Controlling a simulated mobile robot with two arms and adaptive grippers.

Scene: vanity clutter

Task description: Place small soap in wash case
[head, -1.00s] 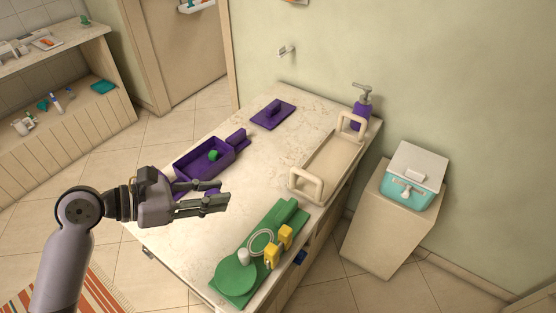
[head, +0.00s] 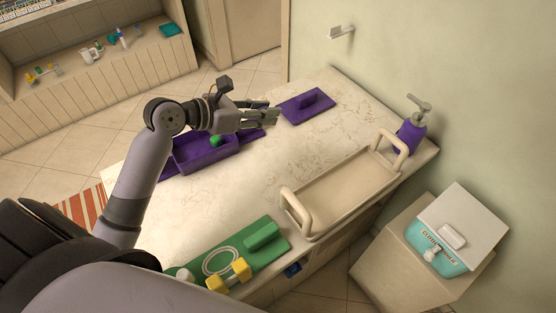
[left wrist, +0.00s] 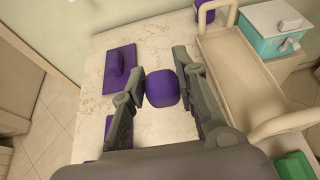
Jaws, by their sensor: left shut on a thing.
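My left gripper (head: 276,117) is over the counter, beyond the far right end of an open purple case (head: 188,166). In the left wrist view, its fingers (left wrist: 168,72) are shut on a small rounded purple piece, seemingly the small soap (left wrist: 162,89). The fingers hide this piece in the head view. A green item (head: 215,141) sits inside the purple case, which my gripper and arm partly cover. A flat purple lid with a raised grip (head: 306,103) lies apart on the counter, also seen in the left wrist view (left wrist: 119,70). My right gripper is not in view.
A beige tray (head: 340,190) with two upright handles lies along the counter's right edge. A purple pump bottle (head: 410,133) stands at the far corner. Mid-counter is clear.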

